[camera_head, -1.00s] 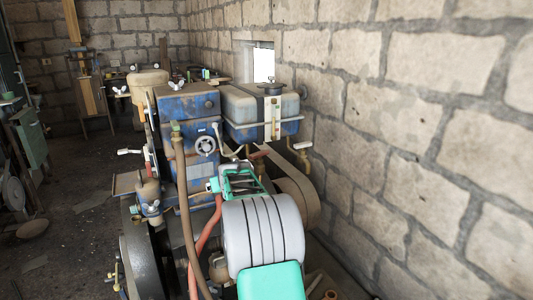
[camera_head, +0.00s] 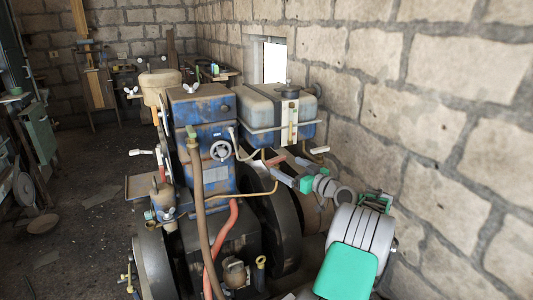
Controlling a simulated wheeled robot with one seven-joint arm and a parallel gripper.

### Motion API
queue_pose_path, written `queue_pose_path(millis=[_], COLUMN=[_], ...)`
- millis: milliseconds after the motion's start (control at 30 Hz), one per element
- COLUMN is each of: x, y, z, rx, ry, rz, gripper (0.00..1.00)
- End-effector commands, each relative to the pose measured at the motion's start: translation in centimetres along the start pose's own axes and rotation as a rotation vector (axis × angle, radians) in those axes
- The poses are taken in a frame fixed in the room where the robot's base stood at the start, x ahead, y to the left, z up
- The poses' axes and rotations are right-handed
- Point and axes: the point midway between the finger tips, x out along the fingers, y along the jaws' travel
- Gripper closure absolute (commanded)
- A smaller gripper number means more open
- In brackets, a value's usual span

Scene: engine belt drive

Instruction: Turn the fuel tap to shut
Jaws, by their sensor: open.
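The fuel tank (camera_head: 268,115), blue below and grey above, sits at the engine's upper right by the wall. A small brass tap with a pale lever (camera_head: 319,149) shows below the tank's right end and looks like the fuel tap. Its lever lies about level in the picture. My gripper (camera_head: 290,170) is open and empty, below the tank and to the left of and lower than the tap. Its jaws point left, near a thin brass pipe. No contact with the tap shows. The gripper's small size hides jaw details.
The blue engine block (camera_head: 204,130) with a small handwheel (camera_head: 221,150) stands left of the tank. A dark flywheel (camera_head: 275,225) is below my gripper. The stone wall (camera_head: 430,120) bounds the right side. Another lever (camera_head: 140,152) is at the left.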

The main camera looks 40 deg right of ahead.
Motion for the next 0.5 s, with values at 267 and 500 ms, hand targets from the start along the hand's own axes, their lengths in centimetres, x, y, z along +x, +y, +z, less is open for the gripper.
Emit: queue_pose_path(millis=[267, 500], x=[3.8, 7.6], y=[-0.2, -0.2], z=[-0.5, -0.4], rx=[-0.003, -0.003], ry=[0.019, 0.017], rz=[-0.011, -0.01], gripper=[0.01, 0.01])
